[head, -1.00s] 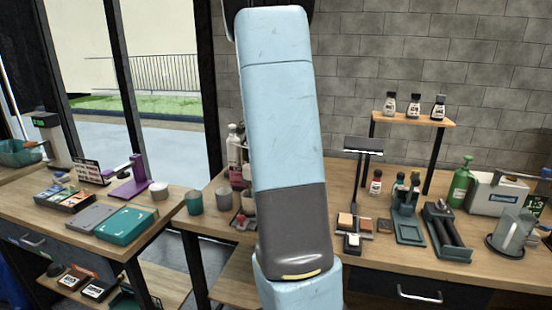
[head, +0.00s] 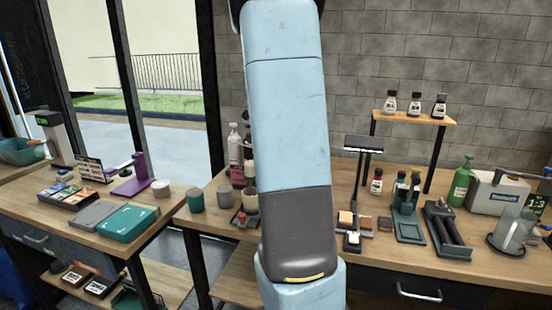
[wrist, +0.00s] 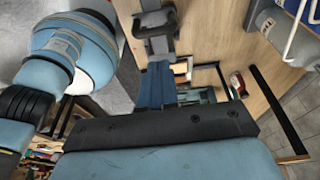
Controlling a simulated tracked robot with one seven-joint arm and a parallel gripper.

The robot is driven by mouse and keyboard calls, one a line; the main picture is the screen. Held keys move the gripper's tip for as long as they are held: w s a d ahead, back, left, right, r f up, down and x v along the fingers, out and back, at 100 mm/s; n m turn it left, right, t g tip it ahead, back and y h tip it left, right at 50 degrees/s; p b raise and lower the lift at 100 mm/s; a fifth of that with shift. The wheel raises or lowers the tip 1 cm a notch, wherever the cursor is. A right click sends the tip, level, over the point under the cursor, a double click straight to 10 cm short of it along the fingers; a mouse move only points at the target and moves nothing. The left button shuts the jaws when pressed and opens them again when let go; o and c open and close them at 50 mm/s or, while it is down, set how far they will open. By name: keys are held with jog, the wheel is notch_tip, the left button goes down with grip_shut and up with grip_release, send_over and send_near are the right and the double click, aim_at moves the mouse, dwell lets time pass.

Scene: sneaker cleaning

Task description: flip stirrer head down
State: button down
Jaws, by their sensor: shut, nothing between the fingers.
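No stirrer can be picked out with certainty. A purple stand (head: 132,182) with a raised, slanted arm tipped in grey (head: 123,165) stands on the left table and may be it. Its arm points up and to the left. My blue and dark grey arm fills the middle of the head view, and its lower end runs out of the bottom edge. My gripper's fingertips do not show in either view. The wrist view shows blue and black parts of my own body close up, and a wooden surface at its upper right.
A teal box (head: 128,222) and a grey case (head: 92,215) lie at the left table's front. A white puck (head: 160,188) stands right of the purple stand. The right table holds cups, brushes, a roller rack (head: 447,229) and a green bottle (head: 462,182).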

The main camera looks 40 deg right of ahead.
jog(key=v, duration=0.8)
jog(key=shift+r, duration=0.25)
jog(key=shift+a, duration=0.1)
